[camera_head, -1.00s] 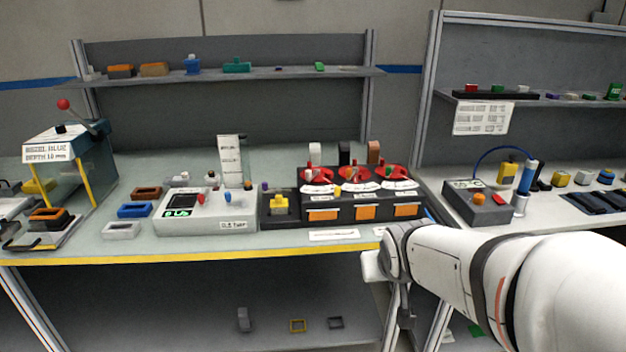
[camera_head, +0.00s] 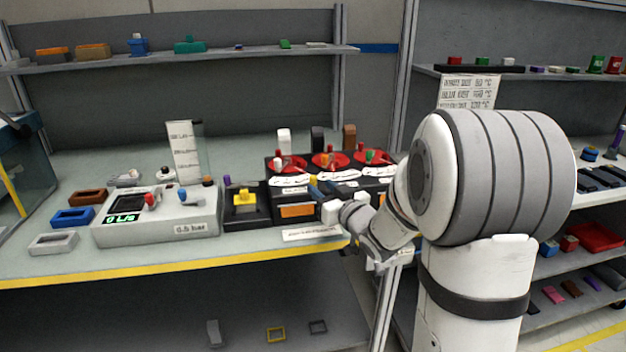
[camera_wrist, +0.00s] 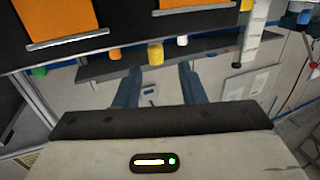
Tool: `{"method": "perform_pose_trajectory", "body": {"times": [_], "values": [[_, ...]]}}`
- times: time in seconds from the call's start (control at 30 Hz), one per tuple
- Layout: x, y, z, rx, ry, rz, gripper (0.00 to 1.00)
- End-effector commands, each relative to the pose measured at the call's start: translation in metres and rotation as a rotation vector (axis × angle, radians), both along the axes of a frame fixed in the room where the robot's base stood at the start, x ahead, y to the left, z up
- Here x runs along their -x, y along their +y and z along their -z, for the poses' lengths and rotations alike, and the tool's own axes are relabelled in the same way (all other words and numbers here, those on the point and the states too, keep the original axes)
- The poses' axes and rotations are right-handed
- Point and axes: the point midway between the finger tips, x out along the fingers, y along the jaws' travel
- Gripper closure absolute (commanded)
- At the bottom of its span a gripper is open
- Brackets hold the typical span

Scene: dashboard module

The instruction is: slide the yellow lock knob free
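A yellow knob (camera_head: 244,198) stands on a small black block at the left end of the black dashboard module (camera_head: 258,216). I take it for the lock knob. My gripper (camera_head: 322,190) is to its right, in front of the module's orange panels and apart from the knob. In the wrist view the two dark blue fingers (camera_wrist: 160,85) are spread, with nothing seen between them. Orange panels (camera_wrist: 190,3) with silver edges show at the top of that view. A small yellow piece (camera_wrist: 155,53) shows beyond the fingertips; I cannot tell what it is.
Red dials (camera_head: 330,161) with white labels sit on top of the module. A grey meter box (camera_head: 160,215) stands to its left, with a blue tray (camera_head: 73,217) beyond. A white label strip (camera_head: 312,233) lies before the module. The table's yellow front edge (camera_head: 150,268) is clear.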

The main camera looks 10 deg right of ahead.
Motion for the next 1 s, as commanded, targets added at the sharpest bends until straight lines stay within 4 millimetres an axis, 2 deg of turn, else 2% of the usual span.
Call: {"method": "perform_pose_trajectory", "body": {"times": [0.2,0.33,0.5,0.73,1.0], "values": [[-0.035,0.006,0.000,0.001,0.002,0.010,0.64],[-0.049,0.009,0.000,0.000,0.001,0.015,0.64],[-0.058,0.010,0.000,0.002,0.003,0.018,0.64],[-0.058,0.009,0.000,0.001,0.002,0.019,0.64],[-0.058,0.009,0.000,0.001,0.002,0.020,0.86]]}}
